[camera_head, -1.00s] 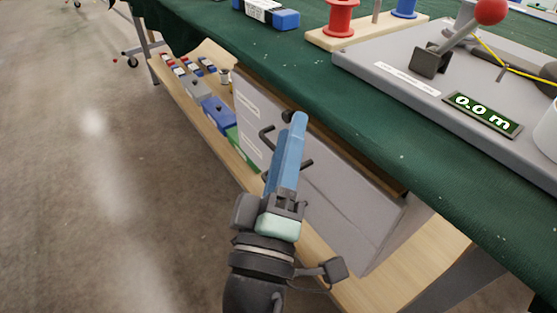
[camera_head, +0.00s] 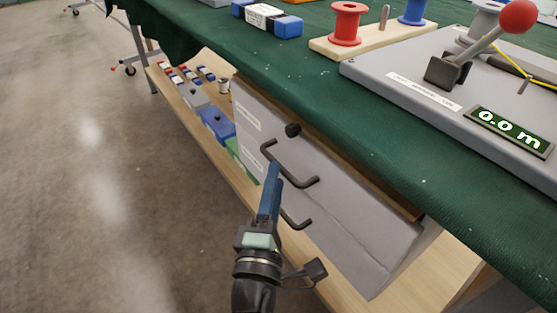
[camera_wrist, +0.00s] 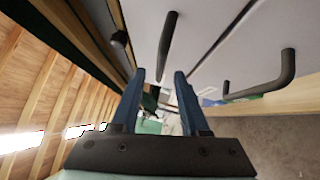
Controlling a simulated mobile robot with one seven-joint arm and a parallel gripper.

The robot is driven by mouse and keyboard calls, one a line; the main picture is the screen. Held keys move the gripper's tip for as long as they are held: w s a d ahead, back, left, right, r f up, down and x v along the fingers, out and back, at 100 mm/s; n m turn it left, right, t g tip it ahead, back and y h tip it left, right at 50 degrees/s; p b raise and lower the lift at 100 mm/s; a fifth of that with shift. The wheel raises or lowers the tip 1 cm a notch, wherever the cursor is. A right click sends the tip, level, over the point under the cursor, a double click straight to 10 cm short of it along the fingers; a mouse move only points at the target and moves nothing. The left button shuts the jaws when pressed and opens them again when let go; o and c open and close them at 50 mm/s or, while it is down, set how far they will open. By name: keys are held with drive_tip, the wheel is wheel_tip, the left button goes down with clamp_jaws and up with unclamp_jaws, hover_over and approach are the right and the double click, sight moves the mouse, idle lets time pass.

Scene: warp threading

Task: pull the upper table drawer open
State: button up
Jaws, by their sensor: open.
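The grey upper drawer (camera_head: 350,202) is under the table, its front looking flush with the unit. Its dark bar handle (camera_head: 290,165) runs across the front; in the wrist view that handle (camera_wrist: 168,45) lies ahead of the fingertips, roughly in line with the gap between them. My gripper (camera_head: 274,170) has two blue fingers, apart and empty in the wrist view (camera_wrist: 160,76). In the head view its tips overlap the area just below the upper handle; contact cannot be told. The lower handle (camera_head: 293,220) is partly hidden behind my gripper.
A black knob (camera_head: 292,129) sits above the upper handle, near the green-covered tabletop (camera_head: 400,150). Open floor (camera_head: 110,200) lies to the left.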

drive_tip(key=shift+w+d+r, duration=0.15)
drive_tip(key=shift+w+d, duration=0.05)
drive_tip(key=shift+w, duration=0.9)
drive_tip(key=shift+w+d+r, duration=0.15)
drive_tip(key=shift+w, duration=0.95)
clamp_jaws()
